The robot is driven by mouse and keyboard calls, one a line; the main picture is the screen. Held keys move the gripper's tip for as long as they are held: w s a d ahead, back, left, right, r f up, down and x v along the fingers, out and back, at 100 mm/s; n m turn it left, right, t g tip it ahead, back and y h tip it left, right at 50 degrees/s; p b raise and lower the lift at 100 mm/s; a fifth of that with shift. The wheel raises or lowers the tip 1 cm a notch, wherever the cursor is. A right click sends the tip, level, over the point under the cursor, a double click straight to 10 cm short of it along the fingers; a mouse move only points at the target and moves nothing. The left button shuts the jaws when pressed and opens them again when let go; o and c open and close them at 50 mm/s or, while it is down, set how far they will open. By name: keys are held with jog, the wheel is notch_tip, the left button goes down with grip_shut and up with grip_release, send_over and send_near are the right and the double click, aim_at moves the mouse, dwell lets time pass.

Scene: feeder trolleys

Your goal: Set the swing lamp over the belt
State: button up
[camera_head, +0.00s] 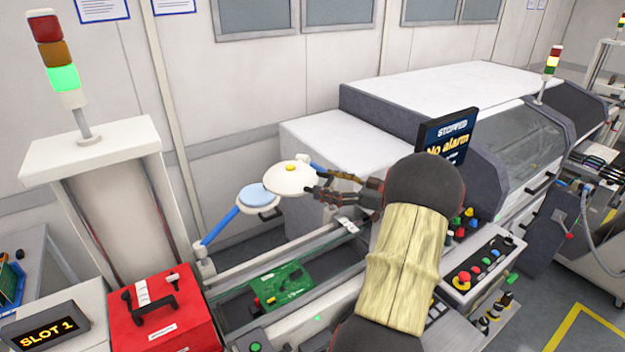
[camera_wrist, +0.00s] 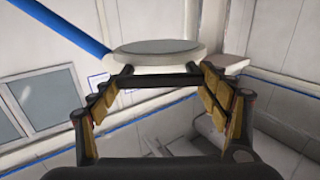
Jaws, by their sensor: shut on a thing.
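The swing lamp has a round white head (camera_head: 290,181) with a small yellow knob on top. A pale blue disc (camera_head: 258,195) sits beside it, and a blue arm (camera_head: 220,228) slopes down left to a post by the rails. My gripper (camera_head: 318,190) reaches in from the right and is shut on the lamp head at its right edge. In the wrist view, the white head (camera_wrist: 165,55) is at the fingertips, with a blue arm at upper left. The belt (camera_head: 235,305) runs between rails below the lamp and carries a green circuit board (camera_head: 283,285). My arm hides part of the belt's right end.
A white machine (camera_head: 430,95) stands behind, with a screen (camera_head: 447,135) reading "No alarm". A button panel (camera_head: 478,268) is right of my arm. A red case (camera_head: 160,310) and a "SLOT 1" sign (camera_head: 45,333) are at left. A signal tower (camera_head: 60,75) glows green.

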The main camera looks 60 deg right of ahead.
jog(key=shift+s+d+y, duration=0.25)
jog(key=shift+s+y, duration=0.05)
jog(key=shift+s, duration=0.2)
jog(key=shift+r, duration=0.1)
jog(key=o, duration=1.7)
notch_tip(320, 180, up, 10)
jog(key=shift+f, duration=0.1)
